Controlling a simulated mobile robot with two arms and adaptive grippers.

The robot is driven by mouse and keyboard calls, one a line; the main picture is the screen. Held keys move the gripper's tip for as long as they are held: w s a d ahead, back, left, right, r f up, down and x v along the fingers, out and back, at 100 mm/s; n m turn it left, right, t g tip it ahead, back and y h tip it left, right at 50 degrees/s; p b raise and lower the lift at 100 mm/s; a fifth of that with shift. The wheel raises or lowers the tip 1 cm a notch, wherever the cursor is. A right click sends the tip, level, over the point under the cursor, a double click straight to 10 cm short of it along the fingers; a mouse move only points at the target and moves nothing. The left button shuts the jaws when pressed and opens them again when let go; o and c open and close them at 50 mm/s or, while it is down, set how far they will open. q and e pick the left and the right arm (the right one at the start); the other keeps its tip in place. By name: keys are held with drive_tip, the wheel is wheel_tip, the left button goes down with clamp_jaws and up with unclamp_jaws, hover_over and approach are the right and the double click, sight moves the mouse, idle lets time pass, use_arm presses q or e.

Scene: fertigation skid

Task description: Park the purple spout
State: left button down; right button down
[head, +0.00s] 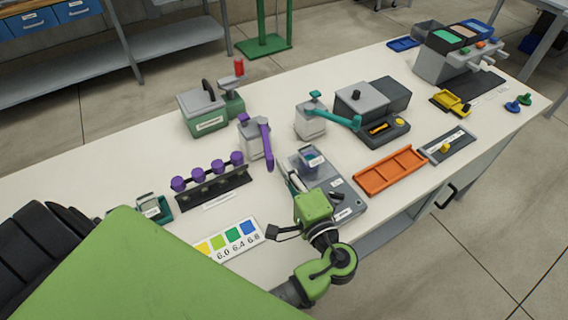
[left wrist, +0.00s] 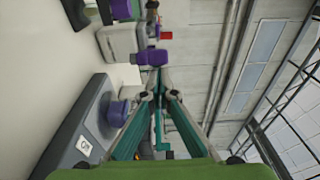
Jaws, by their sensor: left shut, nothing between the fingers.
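The purple spout (head: 266,146) sticks out from a grey-white dispenser (head: 250,138) with a purple top knob (head: 243,118) and points toward the front of the bench. In the left wrist view the purple spout (left wrist: 152,57) shows just beyond my fingertips. My left gripper (head: 284,172) is shut and empty, its fingers pointing at the spout's outer end. In the left wrist view the gripper (left wrist: 157,82) has its tips together; whether they touch the spout I cannot tell. My right gripper is not in view.
A second dispenser with a teal spout (head: 342,119) stands to the right. Purple-capped vials (head: 207,173) in a black rack, a colour chart (head: 230,241) and an orange tray (head: 390,172) lie around.

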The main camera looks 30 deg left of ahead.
use_arm(q)
drive_tip(key=s+a+m+t+h+p, duration=0.1)
drive_tip(key=a+t+h, duration=0.1)
drive_tip(key=s+a+m+t+h+p, duration=0.1)
drive_tip(key=s+a+m, duration=0.1)
drive_tip(key=shift+s+t+h, duration=0.1)
drive_tip(key=shift+t+h, duration=0.3)
drive_tip(key=shift+a, duration=0.1)
